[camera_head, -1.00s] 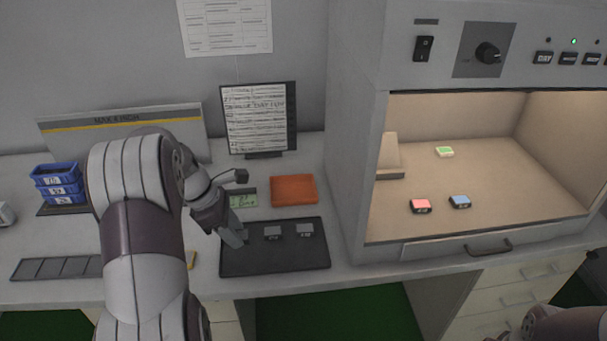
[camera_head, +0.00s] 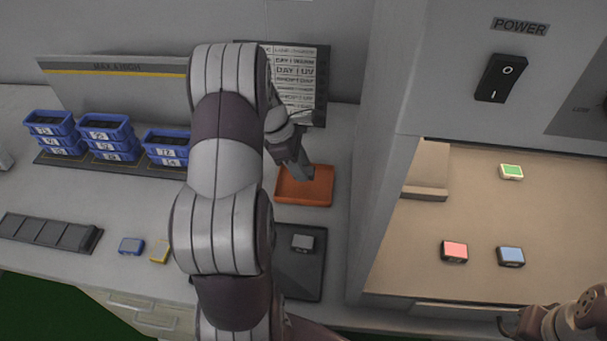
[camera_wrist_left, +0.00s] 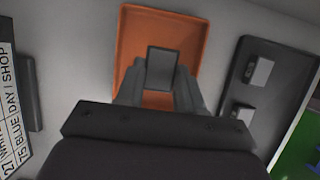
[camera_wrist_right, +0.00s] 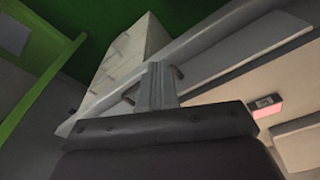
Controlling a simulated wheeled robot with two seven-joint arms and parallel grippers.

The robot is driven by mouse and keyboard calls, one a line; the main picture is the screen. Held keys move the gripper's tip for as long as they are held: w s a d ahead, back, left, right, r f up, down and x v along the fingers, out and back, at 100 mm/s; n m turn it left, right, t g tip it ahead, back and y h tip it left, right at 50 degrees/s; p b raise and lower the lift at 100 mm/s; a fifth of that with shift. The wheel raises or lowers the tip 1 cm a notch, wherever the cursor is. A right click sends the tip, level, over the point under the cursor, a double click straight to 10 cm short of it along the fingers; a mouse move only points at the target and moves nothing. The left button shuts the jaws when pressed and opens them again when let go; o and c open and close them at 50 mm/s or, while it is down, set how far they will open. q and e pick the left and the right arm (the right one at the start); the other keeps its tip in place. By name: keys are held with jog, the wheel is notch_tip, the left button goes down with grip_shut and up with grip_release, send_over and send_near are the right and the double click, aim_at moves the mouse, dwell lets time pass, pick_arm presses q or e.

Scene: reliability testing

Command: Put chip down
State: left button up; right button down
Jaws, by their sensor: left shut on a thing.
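My left gripper (camera_head: 302,176) is over the orange tray (camera_head: 318,196) in the head view. In the left wrist view its fingers are shut on a dark grey chip (camera_wrist_left: 162,66), which sits over the inside of the orange tray (camera_wrist_left: 126,38). I cannot tell whether the chip touches the tray floor. The black tray (camera_head: 290,285) lies in front of the orange one, with a grey chip (camera_head: 303,242) on it. The left wrist view shows two chips on this tray, one (camera_wrist_left: 260,71) farther along. My right gripper (camera_wrist_right: 155,85) has its fingers together, empty.
A lit cabinet at the right holds a red chip (camera_head: 454,251), a blue chip (camera_head: 510,256) and a green chip (camera_head: 511,171). Stacked blue bins (camera_head: 108,138) stand at the left. A sign stand (camera_head: 318,85) is behind the orange tray.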

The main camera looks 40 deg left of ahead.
pick_arm(q)
notch_tip(320, 180, down, 4)
jog(key=shift+d+r, duration=0.15)
jog(key=shift+f, duration=0.25)
jog(key=o, duration=1)
jog(key=shift+r, duration=0.15)
jog(key=p+v, duration=0.1)
jog(key=v, duration=1.1)
